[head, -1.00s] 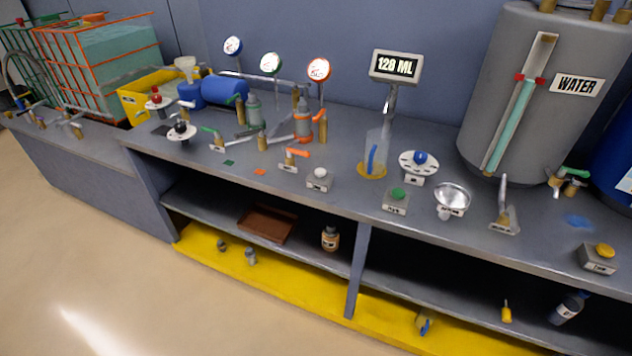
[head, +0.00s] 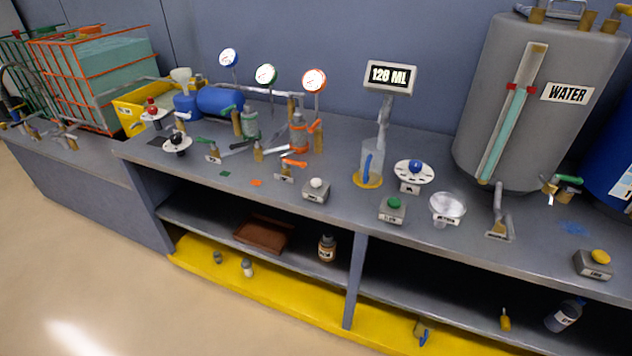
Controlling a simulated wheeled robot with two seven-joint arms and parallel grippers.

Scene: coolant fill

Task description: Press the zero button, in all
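Three push-button boxes stand along the front of the bench: one with a white button (head: 316,190), one with a green button (head: 393,209) and one with a yellow button (head: 595,264) at the far right. Their small labels are too blurred for me to tell which says zero. A display on a post (head: 389,77) reads about 120 ML; its last digit is unclear. Below it a clear vessel with a blue part (head: 370,165) stands on a yellow round base. Neither of my grippers is in view, and nothing touches the buttons.
A grey water tank (head: 535,100) stands at the back right. A white disc with a blue knob (head: 414,173), a funnel (head: 447,207) and a lever valve (head: 499,222) crowd the bench near the green button. Gauges and valves fill the left. The floor in front is clear.

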